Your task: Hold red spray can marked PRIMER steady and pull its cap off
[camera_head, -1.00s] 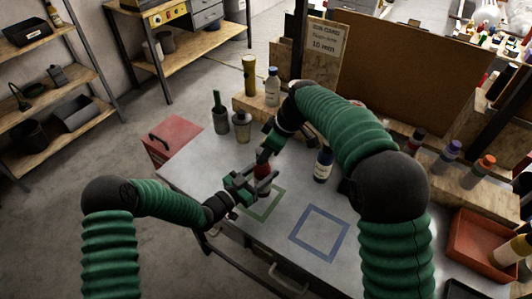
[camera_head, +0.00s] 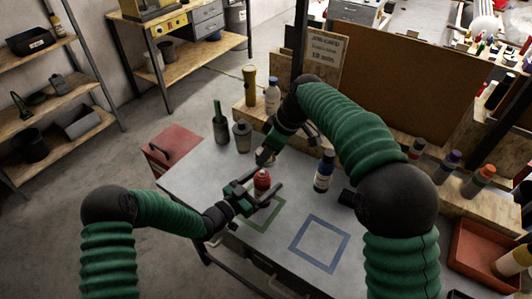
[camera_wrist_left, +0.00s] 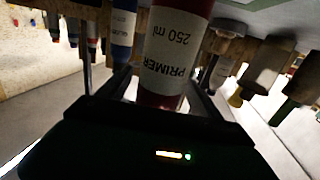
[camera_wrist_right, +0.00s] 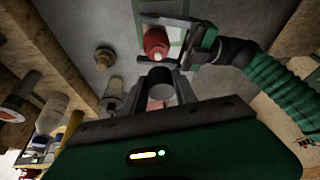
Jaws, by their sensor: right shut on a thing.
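The red spray can (camera_head: 262,180) stands upright on the grey table, its red top and pale nozzle bare. In the left wrist view its label reads PRIMER upside down on the can (camera_wrist_left: 178,45). My left gripper (camera_head: 260,195) has its fingers on both sides of the can, with a gap visible beside it; it looks open. My right gripper (camera_head: 266,156) is shut on the cap, above and behind the can. In the right wrist view the cap (camera_wrist_right: 160,82) is a dark grey cylinder between the fingers, apart from the can (camera_wrist_right: 157,45).
A green bottle (camera_head: 220,124) and a grey can (camera_head: 242,136) stand at the back left. Green (camera_head: 276,219) and blue (camera_head: 320,262) square outlines mark the table; the blue one is empty. A red bin (camera_head: 505,240) lies far right.

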